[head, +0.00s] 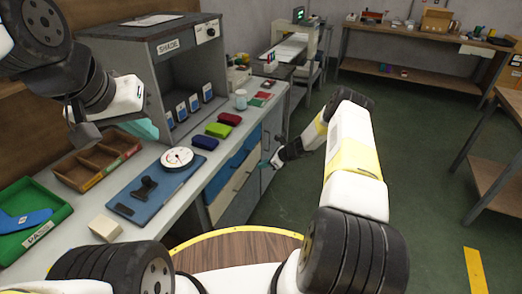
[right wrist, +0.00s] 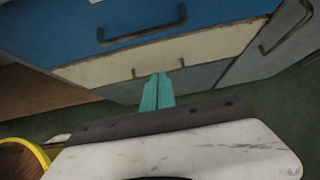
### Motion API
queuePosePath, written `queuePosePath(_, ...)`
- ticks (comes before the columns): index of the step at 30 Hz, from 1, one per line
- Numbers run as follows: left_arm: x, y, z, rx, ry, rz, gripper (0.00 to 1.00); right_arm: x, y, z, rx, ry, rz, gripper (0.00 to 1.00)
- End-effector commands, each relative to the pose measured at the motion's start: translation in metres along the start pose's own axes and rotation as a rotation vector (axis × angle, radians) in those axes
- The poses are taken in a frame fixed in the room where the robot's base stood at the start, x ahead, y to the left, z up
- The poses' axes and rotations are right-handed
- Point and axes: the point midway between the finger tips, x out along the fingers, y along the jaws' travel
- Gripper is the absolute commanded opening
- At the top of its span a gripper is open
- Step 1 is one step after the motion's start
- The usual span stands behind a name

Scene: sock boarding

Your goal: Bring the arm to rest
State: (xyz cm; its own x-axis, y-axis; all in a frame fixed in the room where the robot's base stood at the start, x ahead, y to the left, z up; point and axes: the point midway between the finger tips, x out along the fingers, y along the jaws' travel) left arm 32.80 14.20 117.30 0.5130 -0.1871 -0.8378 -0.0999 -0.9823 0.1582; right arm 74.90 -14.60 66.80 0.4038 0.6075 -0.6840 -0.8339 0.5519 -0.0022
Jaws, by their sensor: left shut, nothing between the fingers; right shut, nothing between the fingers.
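My left gripper (head: 142,128) is at the left of the head view, raised in front of the shade cabinet and above the bench near the brown divided tray. Its teal fingers are partly hidden behind its dark palm. It is shut and empty. My right arm reaches out over the floor at the centre. My right gripper (head: 264,164) is beside the bench's drawer fronts, with its teal fingers toward them. In the right wrist view its fingers (right wrist: 158,92) are together and empty, in front of a cream drawer. I cannot tell whether they touch it.
The bench holds a brown divided tray (head: 75,173), a green tray (head: 62,213) with a blue piece, a blue board (head: 125,205), a round dial (head: 177,157) and coloured blocks. The shade cabinet (head: 165,75) stands behind. Green floor (head: 415,130) is open to the right.

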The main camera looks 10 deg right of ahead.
Motion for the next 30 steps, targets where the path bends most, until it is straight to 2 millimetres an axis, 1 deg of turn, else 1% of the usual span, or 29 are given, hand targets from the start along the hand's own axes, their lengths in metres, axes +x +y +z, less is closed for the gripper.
queuePosePath(1,0.000,0.000,0.000,0.000,0.000,0.000,0.00,-0.009,0.000,0.001,0.000,0.000,0.000,0.00)
queuePosePath(3,0.000,0.000,0.000,0.000,0.000,0.000,0.00,-0.017,0.000,0.000,0.000,0.000,0.000,0.00)
queuePosePath(10,0.000,0.000,0.000,0.000,0.000,0.000,0.00,-0.027,0.000,0.001,-0.005,0.001,0.002,0.00)
queuePosePath(11,0.000,0.000,0.000,0.000,0.000,0.000,0.00,-0.029,0.000,0.004,-0.013,0.001,0.002,0.00)
queuePosePath(13,0.000,0.000,0.000,0.000,0.000,0.000,0.00,-0.037,-0.001,0.015,-0.053,0.005,0.005,0.00)
queuePosePath(14,0.000,0.000,0.000,0.000,0.000,0.000,0.00,-0.043,-0.002,0.023,-0.081,0.008,0.007,0.00)
queuePosePath(17,0.000,0.000,0.000,0.000,0.000,0.000,0.00,-0.071,0.000,0.059,-0.218,0.024,0.020,0.00)
queuePosePath(18,0.000,0.000,0.000,0.000,0.000,0.000,0.00,-0.086,0.003,0.077,-0.286,0.033,0.027,0.00)
queuePosePath(20,0.000,0.000,0.000,0.000,0.000,0.000,0.00,-0.110,0.009,0.105,-0.399,0.047,0.040,0.00)
queuePosePath(21,0.000,0.000,0.000,0.000,0.000,0.000,0.00,-0.126,0.015,0.122,-0.473,0.058,0.048,0.00)
queuePosePath(23,0.000,0.000,0.000,0.000,0.000,0.000,0.00,-0.149,0.025,0.145,-0.582,0.076,0.061,0.00)
queuePosePath(24,0.000,0.000,0.000,0.000,0.000,0.000,0.00,-0.165,0.033,0.160,-0.655,0.088,0.069,0.00)
queuePosePath(26,0.000,0.000,0.000,0.000,0.000,0.000,0.00,-0.189,0.045,0.181,-0.761,0.105,0.080,0.00)
queuePosePath(27,0.000,0.000,0.000,0.000,0.000,0.000,0.00,-0.205,0.055,0.194,-0.831,0.118,0.087,0.00)
queuePosePath(29,0.000,0.000,0.000,0.000,0.000,0.000,0.00,-0.229,0.070,0.212,-0.934,0.138,0.097,0.00)
queuePosePath(30,0.000,0.000,0.000,0.000,0.000,0.000,0.00,-0.245,0.080,0.223,-1.001,0.151,0.103,0.00)
